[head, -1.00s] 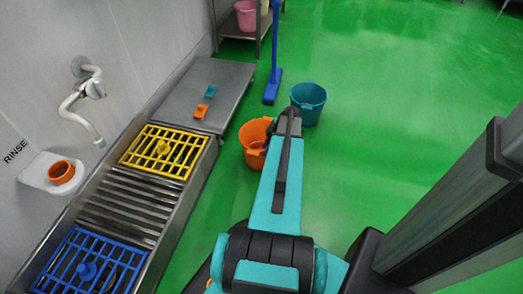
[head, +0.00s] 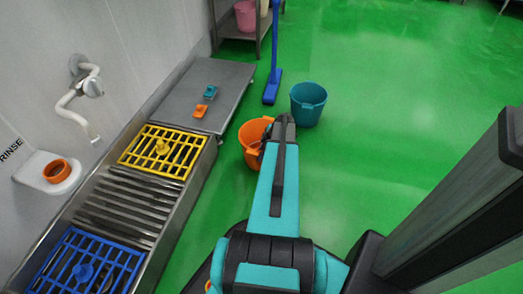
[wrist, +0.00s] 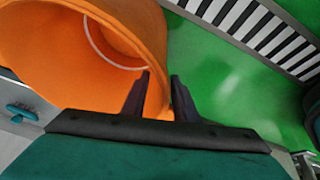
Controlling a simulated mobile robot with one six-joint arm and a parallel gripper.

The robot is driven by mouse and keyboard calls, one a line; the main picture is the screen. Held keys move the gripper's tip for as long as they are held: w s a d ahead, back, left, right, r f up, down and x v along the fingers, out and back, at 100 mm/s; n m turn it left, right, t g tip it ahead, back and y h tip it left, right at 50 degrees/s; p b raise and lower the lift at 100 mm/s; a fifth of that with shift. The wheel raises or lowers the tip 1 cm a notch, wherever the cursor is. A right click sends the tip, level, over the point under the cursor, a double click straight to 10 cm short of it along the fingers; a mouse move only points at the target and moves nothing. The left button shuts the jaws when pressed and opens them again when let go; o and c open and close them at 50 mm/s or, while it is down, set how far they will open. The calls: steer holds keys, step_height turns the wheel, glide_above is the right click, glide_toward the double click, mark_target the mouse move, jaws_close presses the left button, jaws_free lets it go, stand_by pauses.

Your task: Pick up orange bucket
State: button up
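The orange bucket (head: 251,141) stands on the green floor in the head view, beside the metal trough, partly hidden by my arm. In the wrist view the bucket (wrist: 75,50) is large and close, its open mouth filling the upper left. My gripper (wrist: 161,73) is at the bucket's right side. One finger overlaps the bucket's mouth and the other is just outside its wall, with the rim between them. The fingers are apart, with a thin strip of green floor between the wall and the right finger. In the head view the fingertips are hard to make out.
A teal bucket (head: 308,104) stands close behind and right of my gripper. A blue squeegee or broom (head: 272,88) is upright behind. The metal trough (head: 190,185) with yellow (head: 158,150) and blue (head: 85,268) grids lies left. Floor to the right is clear.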

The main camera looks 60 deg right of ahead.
steer(key=shift+b+x, duration=0.55)
steer(key=shift+x, duration=1.05)
steer(key=shift+c, duration=0.6)
jaws_close()
